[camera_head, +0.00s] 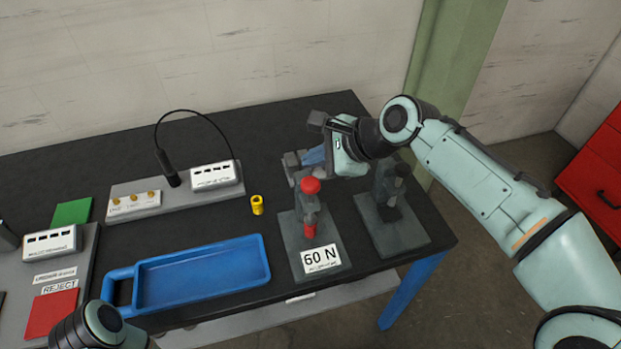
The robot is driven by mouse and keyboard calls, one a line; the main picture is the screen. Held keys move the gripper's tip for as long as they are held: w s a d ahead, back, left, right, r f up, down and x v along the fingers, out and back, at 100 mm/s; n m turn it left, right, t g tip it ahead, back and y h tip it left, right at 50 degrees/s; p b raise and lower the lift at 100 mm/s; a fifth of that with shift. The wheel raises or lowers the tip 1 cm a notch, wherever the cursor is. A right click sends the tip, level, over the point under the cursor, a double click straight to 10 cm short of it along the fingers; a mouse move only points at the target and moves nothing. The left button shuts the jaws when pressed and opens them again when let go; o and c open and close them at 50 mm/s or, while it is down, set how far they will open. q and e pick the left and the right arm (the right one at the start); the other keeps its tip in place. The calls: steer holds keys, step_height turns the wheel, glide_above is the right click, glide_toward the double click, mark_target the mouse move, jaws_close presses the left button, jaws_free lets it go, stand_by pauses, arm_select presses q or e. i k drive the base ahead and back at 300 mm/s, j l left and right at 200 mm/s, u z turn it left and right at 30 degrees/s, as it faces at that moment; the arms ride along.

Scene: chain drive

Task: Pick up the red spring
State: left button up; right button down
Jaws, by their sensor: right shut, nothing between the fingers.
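A small red piece (310,230) sits low in the dark grey press fixture (334,255) labelled 60 N. It may be the red spring, but it is too small to tell. A red round knob (310,185) tops the same fixture. My right gripper (297,162) is just behind and above this knob, over the back of the table. It is shut and holds nothing. Its fingers partly overlap in this view, and I cannot tell how close they are to the fixture. Part of my left arm shows at the bottom left; its gripper is out of view.
A second dark fixture (405,228) stands right of the press. A blue tray (200,275) and a yellow cylinder (257,205) lie to the left. Behind them is a grey panel (190,196) with a bent black cable. A red REJECT pad (50,313) and green pad (71,212) are far left.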

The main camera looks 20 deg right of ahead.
mark_target(309, 231)
steer(key=k+l, duration=0.35)
steer(key=l, duration=0.2)
steer(key=k+l, duration=0.4)
steer(key=l, duration=0.1)
